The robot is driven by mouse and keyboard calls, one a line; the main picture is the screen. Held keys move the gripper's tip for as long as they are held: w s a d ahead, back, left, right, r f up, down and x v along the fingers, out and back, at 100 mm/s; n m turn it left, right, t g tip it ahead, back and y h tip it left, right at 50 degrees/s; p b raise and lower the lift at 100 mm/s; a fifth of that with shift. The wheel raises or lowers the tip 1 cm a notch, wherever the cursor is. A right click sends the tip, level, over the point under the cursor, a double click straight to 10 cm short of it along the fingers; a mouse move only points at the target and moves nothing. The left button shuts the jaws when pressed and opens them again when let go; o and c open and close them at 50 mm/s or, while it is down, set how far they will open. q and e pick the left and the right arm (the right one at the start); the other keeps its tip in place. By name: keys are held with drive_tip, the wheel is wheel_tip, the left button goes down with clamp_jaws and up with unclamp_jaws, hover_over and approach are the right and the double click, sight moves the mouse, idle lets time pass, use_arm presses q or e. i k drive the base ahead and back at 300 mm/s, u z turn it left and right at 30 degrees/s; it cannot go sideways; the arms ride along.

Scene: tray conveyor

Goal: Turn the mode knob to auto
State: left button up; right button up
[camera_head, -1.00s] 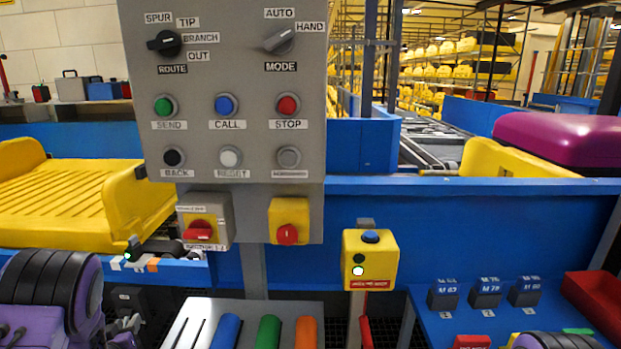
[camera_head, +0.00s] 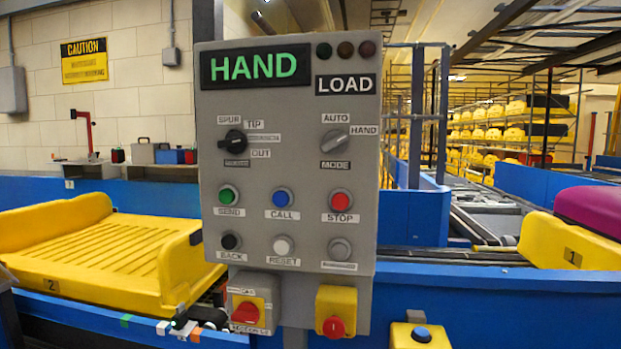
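The grey mode knob (camera_head: 335,141) is on the upper right of the grey control panel (camera_head: 365,205), above the MODE label. Its bar tilts up to the right, towards the HAND label (camera_head: 364,130). The AUTO label (camera_head: 336,116) is just above the knob. The display (camera_head: 255,66) at the panel's top left reads HAND in green. Nothing touches the knob. Neither of my grippers is in the picture.
A black route knob (camera_head: 234,141) is left of the mode knob. Below are green, blue and red buttons (camera_head: 340,200), with black, white and grey ones under them. Red switches (camera_head: 333,327) sit at the panel's foot. A yellow tray (camera_head: 100,262) is at left.

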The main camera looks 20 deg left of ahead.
sight(335, 142)
drive_tip(key=u, duration=1.35)
drive_tip(key=k, duration=1.05)
drive_tip(key=z, duration=1)
drive_tip(key=i, duration=0.5)
drive_tip(key=z, duration=0.05)
